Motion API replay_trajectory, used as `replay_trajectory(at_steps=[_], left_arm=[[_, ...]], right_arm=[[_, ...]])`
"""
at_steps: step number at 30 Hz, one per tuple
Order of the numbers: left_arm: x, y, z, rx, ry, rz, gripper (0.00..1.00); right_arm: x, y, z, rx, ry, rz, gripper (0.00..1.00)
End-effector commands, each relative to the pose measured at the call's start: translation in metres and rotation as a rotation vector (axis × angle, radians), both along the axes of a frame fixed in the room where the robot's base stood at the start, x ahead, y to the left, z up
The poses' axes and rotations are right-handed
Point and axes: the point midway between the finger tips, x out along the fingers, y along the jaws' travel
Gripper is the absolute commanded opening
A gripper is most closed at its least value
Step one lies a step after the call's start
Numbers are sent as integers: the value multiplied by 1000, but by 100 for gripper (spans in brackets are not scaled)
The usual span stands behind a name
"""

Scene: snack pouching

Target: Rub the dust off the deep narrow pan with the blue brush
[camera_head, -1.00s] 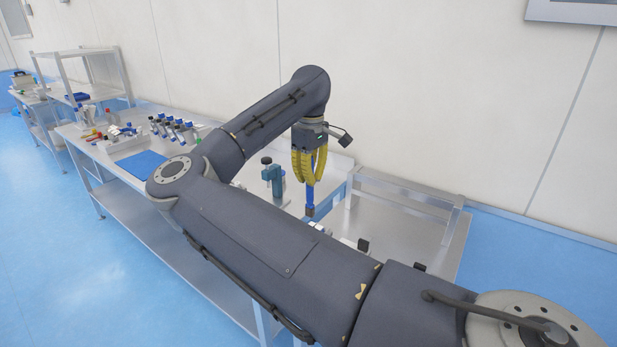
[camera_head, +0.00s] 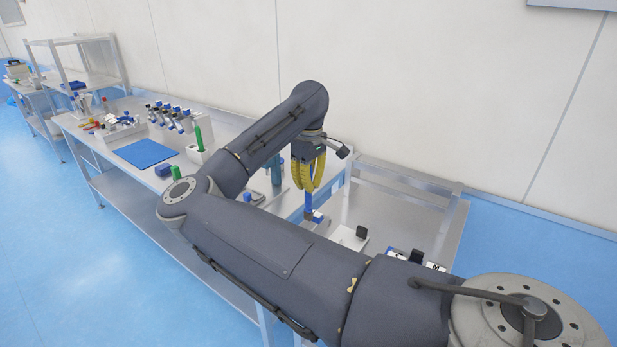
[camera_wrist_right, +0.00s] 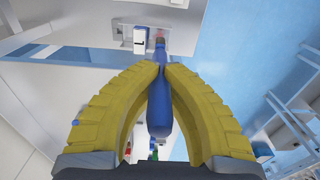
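My right gripper (camera_head: 306,184) has its yellow fingers shut on the blue brush, which points down over the right part of the metal bench. The blue brush (camera_head: 309,205) shows below the fingers; its handle (camera_wrist_right: 159,115) lies between them in the right wrist view. In that view its far end is near a small white labelled piece (camera_wrist_right: 140,42). Whether the bristles touch anything is unclear. I cannot tell the deep narrow pan for certain; a white piece with a black block (camera_head: 350,237) stands just right of the brush. My left gripper is not in view.
A blue mat (camera_head: 144,153) lies on the bench, with a rack of blue-topped items (camera_head: 172,117) behind it. Labelled white and black items (camera_head: 415,258) stand at the right, partly behind my arm. A raised metal rail (camera_head: 410,190) runs along the back.

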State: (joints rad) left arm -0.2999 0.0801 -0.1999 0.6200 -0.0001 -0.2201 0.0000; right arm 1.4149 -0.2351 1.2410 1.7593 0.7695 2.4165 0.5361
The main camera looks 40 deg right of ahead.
Motion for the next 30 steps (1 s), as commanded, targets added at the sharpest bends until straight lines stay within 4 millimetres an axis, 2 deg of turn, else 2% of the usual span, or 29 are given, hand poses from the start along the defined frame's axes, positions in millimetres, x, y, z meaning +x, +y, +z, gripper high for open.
replay_trajectory(at_steps=[18, 30], left_arm=[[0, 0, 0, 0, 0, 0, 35], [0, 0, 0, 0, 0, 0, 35]], right_arm=[[0, 0, -46, 0, 1, 0, 0], [0, 0, -55, 0, 0, -1, 0]])
